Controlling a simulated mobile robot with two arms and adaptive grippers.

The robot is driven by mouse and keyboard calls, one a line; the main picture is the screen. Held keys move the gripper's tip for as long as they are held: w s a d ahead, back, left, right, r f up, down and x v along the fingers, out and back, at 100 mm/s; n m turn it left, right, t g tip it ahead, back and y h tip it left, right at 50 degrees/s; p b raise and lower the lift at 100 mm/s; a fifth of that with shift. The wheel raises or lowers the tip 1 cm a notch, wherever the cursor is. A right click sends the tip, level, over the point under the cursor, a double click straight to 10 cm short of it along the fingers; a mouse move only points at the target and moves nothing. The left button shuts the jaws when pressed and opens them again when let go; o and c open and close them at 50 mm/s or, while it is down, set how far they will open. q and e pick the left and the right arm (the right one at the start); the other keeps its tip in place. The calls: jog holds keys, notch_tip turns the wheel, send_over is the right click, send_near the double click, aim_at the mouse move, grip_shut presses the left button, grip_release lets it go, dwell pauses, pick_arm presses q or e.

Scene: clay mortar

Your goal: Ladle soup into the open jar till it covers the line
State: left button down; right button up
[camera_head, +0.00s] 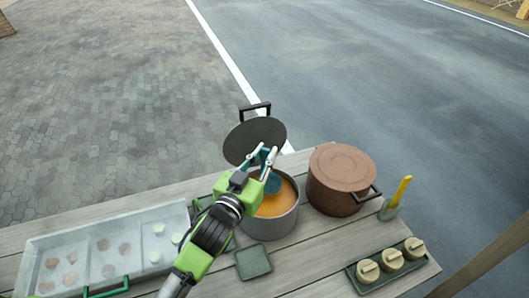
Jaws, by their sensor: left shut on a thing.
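A grey pot (268,227) of orange soup (275,204) stands on the table, with its dark round lid (255,139) tilted up behind it. My left gripper (262,161) is over the pot's mouth, shut on a teal ladle (272,184). The ladle's lower part is at the soup; my gripper hides some of it, and I cannot tell how full it is. Three cream jars (391,259) with tops on stand in a dark green tray (375,288) at the front right. I cannot make out an open jar or its line. My right gripper is not in view.
A brown lidded pot (341,168) stands right of the soup pot. A grey cup (388,211) holds a yellow-handled tool (402,189). A green square mat (253,262) lies in front. A metal tray (135,218) with compartments fills the left. Bare planks show between mat and jars.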

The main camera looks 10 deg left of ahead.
pick_arm(q)
jog(key=shift+f+b, duration=1.9)
jog(key=shift+f, duration=1.25)
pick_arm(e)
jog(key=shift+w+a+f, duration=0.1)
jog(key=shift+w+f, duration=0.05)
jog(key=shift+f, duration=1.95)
pick_arm(q)
jog(key=shift+r, duration=0.1)
notch_tip(320, 180, up, 11)
jog(key=p, duration=1.1)
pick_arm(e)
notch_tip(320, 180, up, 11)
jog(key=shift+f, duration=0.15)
